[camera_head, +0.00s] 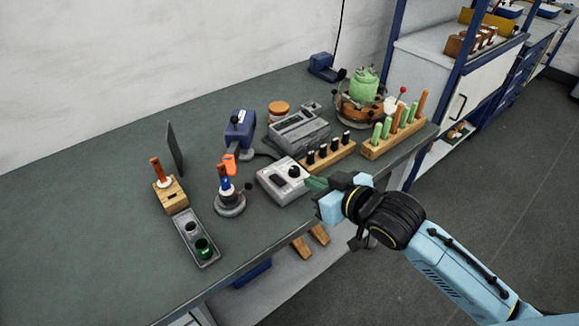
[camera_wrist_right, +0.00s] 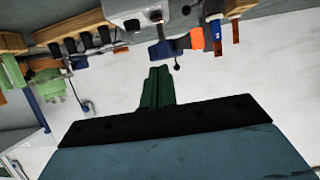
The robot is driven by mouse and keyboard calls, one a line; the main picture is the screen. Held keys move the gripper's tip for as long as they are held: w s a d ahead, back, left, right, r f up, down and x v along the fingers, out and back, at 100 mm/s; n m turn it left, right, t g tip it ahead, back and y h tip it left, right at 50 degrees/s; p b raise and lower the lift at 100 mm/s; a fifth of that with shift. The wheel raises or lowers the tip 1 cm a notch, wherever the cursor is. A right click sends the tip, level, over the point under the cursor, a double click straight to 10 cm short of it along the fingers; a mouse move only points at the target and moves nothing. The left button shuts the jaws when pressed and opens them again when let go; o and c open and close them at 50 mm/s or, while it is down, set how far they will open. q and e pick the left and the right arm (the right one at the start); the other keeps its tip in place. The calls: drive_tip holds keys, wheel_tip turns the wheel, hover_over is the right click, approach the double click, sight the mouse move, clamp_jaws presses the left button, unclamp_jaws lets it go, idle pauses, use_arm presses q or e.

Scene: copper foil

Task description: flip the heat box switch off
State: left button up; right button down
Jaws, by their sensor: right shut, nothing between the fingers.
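The heat box looks to be the light grey box (camera_head: 272,187) with a black knob (camera_head: 294,171) on top, near the front edge of the bench. It also shows at the top of the right wrist view (camera_wrist_right: 125,8), which is upside down. I cannot make out the switch or its position clearly. My right gripper (camera_head: 313,184) has green fingertips, shut and empty, just right of the box. In the right wrist view its fingers (camera_wrist_right: 158,88) point toward the area beside the box; contact cannot be told. My left gripper is not in view.
A wooden rack with black-topped pieces (camera_head: 330,155) stands just behind the gripper, with another rack of green and brown sticks (camera_head: 393,135) to the right. A round stand with a blue tool (camera_head: 229,203) is left of the box.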

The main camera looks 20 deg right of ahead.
drive_tip(key=shift+a+r, duration=0.1)
drive_tip(key=shift+r, duration=0.2)
drive_tip(key=shift+w, duration=0.1)
drive_tip(key=b, duration=0.1)
hover_over(289, 192)
drive_tip(key=f, duration=0.3)
drive_tip(key=shift+w+f, duration=0.2)
drive_tip(key=shift+f, duration=0.15)
drive_tip(key=f, duration=0.3)
drive_tip(key=shift+s+f+b, duration=0.2)
drive_tip(key=shift+b, duration=0.15)
drive_tip(key=shift+f, duration=0.35)
